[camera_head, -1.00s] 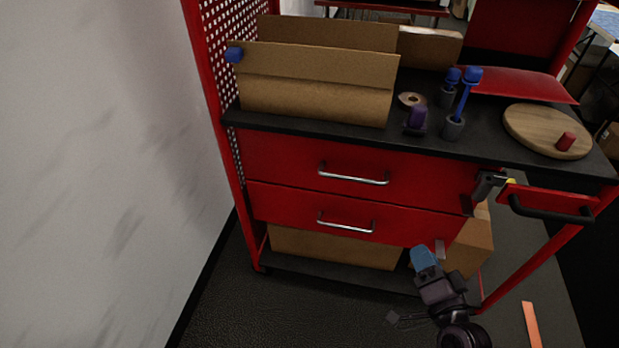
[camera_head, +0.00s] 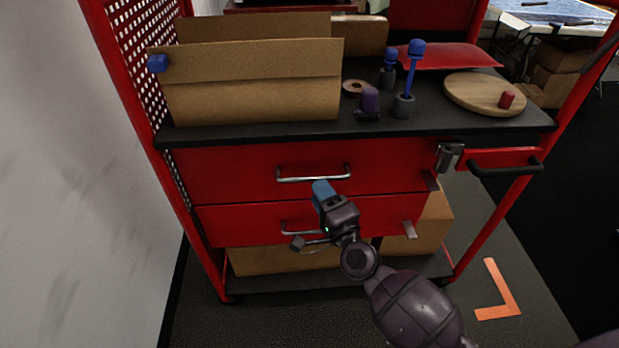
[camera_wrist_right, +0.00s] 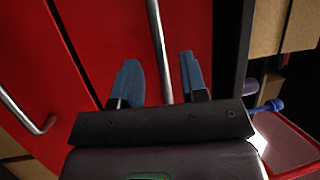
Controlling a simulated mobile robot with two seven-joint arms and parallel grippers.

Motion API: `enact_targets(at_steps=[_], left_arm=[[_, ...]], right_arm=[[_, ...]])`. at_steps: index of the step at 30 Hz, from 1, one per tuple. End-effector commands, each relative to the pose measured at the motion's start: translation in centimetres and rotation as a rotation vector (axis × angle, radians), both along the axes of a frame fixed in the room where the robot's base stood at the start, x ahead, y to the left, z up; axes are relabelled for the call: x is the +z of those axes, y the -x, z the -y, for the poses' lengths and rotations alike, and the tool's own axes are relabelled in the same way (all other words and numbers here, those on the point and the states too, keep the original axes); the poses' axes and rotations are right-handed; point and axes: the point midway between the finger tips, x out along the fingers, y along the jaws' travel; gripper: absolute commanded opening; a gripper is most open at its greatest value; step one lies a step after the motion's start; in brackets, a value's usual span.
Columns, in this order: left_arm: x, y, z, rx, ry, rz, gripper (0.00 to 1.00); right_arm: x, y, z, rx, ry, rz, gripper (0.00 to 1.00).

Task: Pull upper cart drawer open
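The red cart's upper drawer (camera_head: 220,172) looks closed, with a silver bar handle (camera_head: 313,174) across its front. My right gripper (camera_head: 321,187), with blue fingertips, is just below the middle of this handle in the head view. In the right wrist view the gripper (camera_wrist_right: 162,82) is open. The upper handle (camera_wrist_right: 159,45) runs between the two fingers there, with a gap on each side. I cannot tell whether the fingertips reach around the bar or stop in front of it. My left gripper is not in view.
The lower drawer (camera_head: 225,226) has its own handle (camera_head: 298,231), partly covered by my right gripper. A wall (camera_head: 70,200) is on the left.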

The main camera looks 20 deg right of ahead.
Motion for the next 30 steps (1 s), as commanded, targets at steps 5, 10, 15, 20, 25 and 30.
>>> enact_targets(at_steps=[5, 10, 15, 20, 25, 30], left_arm=[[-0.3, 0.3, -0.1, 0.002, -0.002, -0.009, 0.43], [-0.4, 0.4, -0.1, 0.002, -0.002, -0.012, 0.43], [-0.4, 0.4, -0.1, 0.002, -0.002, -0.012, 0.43], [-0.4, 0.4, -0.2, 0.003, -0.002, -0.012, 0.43], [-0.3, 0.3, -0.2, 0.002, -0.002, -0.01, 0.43], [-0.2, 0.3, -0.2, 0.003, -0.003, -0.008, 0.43]], right_arm=[[0.5, -2.7, -0.4, 0.0, -0.001, 0.0, 0.4], [0.7, -4.3, -0.5, 0.0, 0.0, 0.0, 0.4], [0.8, -4.8, -0.6, 0.0, 0.001, -0.002, 0.4], [0.8, -4.8, -0.6, 0.0, 0.001, -0.002, 0.4], [0.8, -4.8, -0.6, 0.001, 0.001, -0.002, 0.26], [0.8, -4.8, -0.6, 0.001, 0.001, -0.002, 0.0]])
